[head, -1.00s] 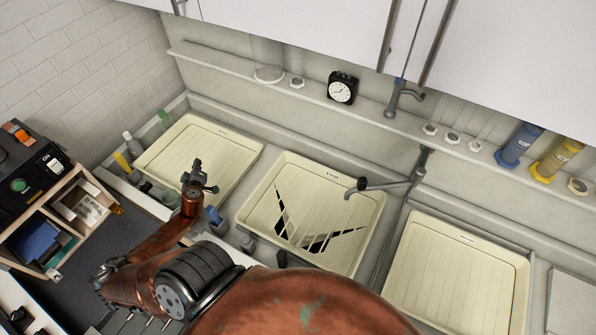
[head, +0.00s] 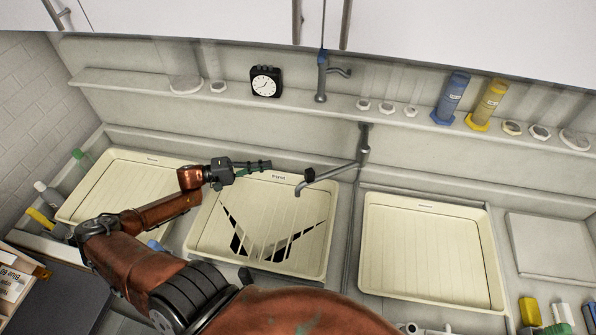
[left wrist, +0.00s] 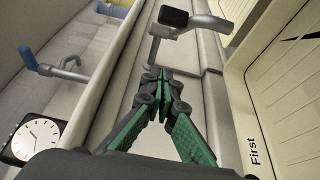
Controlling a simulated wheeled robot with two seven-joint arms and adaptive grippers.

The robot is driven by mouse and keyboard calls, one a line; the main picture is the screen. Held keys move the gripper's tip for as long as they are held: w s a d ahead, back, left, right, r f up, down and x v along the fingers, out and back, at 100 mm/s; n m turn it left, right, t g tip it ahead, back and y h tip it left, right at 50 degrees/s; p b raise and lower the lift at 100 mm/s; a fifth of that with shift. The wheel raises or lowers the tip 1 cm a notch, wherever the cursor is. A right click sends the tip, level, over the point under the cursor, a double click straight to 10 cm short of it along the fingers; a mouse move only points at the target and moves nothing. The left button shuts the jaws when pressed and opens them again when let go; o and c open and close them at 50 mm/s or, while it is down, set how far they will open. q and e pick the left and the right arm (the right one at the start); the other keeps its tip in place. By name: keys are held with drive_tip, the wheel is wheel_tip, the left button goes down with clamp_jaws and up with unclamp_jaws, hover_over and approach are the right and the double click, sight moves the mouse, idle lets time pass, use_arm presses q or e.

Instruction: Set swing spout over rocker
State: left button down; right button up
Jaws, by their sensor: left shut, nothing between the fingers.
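The swing spout (head: 336,172) is a grey pipe running from a wall pivot out to the left, with a black knob and a downturned end over the back right part of the middle tray (head: 322,262), labelled "First". Dark V-shaped marks or gaps show in that tray. Which part is the rocker I cannot tell. My left gripper (head: 268,166) is shut and empty, above the tray's back edge, pointing at the knob with a small gap left of it. In the left wrist view the green fingers (left wrist: 155,75) meet below the spout (left wrist: 196,22). My right gripper is not in view.
A cream tray stands to the left (head: 100,212) and another to the right (head: 432,290). The wall ledge behind holds a black clock (head: 265,82), a blue-handled tap (head: 322,80), and blue (head: 452,98) and yellow cylinders (head: 488,103). White cabinets hang above.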

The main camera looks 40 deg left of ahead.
use_arm(q)
drive_tip(key=w+d+p, duration=0.3)
drive_tip(key=w+d, duration=0.3)
drive_tip(key=d, duration=0.4)
drive_tip(key=shift+a, duration=0.1)
drive_tip(key=p, duration=0.1)
drive_tip(key=d+p, duration=0.1)
drive_tip(key=p, duration=0.1)
drive_tip(key=shift+s+d+r+n+t+y, duration=0.1)
drive_tip(key=shift+s+d+n+t+y, duration=0.05)
drive_tip(key=shift+s+n+t+y, duration=0.2)
idle(0.3)
